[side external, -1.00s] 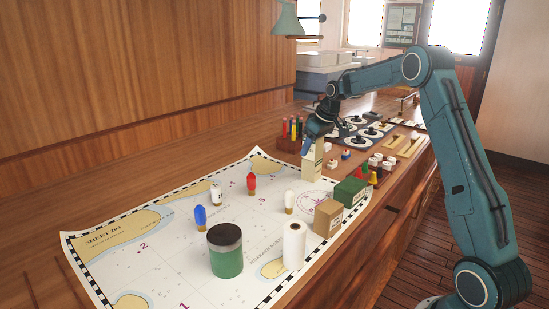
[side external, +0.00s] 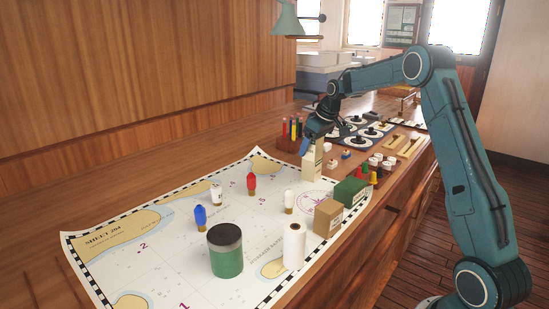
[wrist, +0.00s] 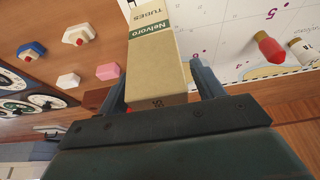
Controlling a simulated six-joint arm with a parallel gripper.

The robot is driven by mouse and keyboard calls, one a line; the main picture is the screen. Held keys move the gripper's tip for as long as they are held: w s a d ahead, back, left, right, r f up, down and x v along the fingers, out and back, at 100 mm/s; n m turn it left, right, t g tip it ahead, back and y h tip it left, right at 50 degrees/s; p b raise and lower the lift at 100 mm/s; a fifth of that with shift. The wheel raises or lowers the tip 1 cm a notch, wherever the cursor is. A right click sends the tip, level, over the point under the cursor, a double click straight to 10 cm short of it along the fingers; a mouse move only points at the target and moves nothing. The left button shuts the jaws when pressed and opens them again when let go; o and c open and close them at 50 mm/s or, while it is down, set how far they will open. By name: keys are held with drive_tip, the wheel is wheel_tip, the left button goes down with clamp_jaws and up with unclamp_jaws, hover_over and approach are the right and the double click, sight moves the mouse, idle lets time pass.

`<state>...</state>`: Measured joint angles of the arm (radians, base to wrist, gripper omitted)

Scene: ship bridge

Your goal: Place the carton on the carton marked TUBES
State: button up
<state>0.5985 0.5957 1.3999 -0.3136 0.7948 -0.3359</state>
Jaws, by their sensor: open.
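A tall cream-and-tan carton (side external: 312,163) stands upright at the chart's far edge. In the wrist view this carton (wrist: 157,65) shows the words Nelvoro and TUBES. My gripper (side external: 309,147) is at its upper part. In the wrist view my gripper (wrist: 160,88) is open, with one finger on each side of the carton; I cannot tell whether they touch it. A brown carton (side external: 327,218) and a green carton (side external: 350,192) stand on the chart's right side, apart from the tall carton. The tall carton's base is hidden in the wrist view.
The chart (side external: 150,270) bears a green jar (side external: 225,255), a white roll (side external: 294,246) and several small bulb-like pieces. A pen holder (side external: 289,143) stands behind the tall carton. Small coloured items and dial panels (side external: 370,131) lie beyond it. The chart's left side has free room.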

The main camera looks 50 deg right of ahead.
drive_tip(key=v, duration=1.1)
drive_tip(key=shift+r, duration=0.3)
drive_tip(key=shift+s, duration=0.15)
drive_tip(key=s+a+r, duration=0.3)
drive_tip(key=s+a, duration=0.3)
drive_tip(key=a, duration=0.4)
drive_tip(key=s+a+r, duration=0.2)
drive_tip(key=s+a, duration=0.4)
drive_tip(key=a, duration=0.4)
drive_tip(key=s+a+f, duration=0.3)
drive_tip(key=s+a, duration=0.1)
drive_tip(key=s, duration=0.5)
drive_tip(key=s+a+f+t, duration=0.1)
drive_tip(key=s+a+f, duration=0.3)
drive_tip(key=s, duration=0.4)
drive_tip(key=shift+s+f, duration=0.25)
drive_tip(key=shift+s, duration=0.15)
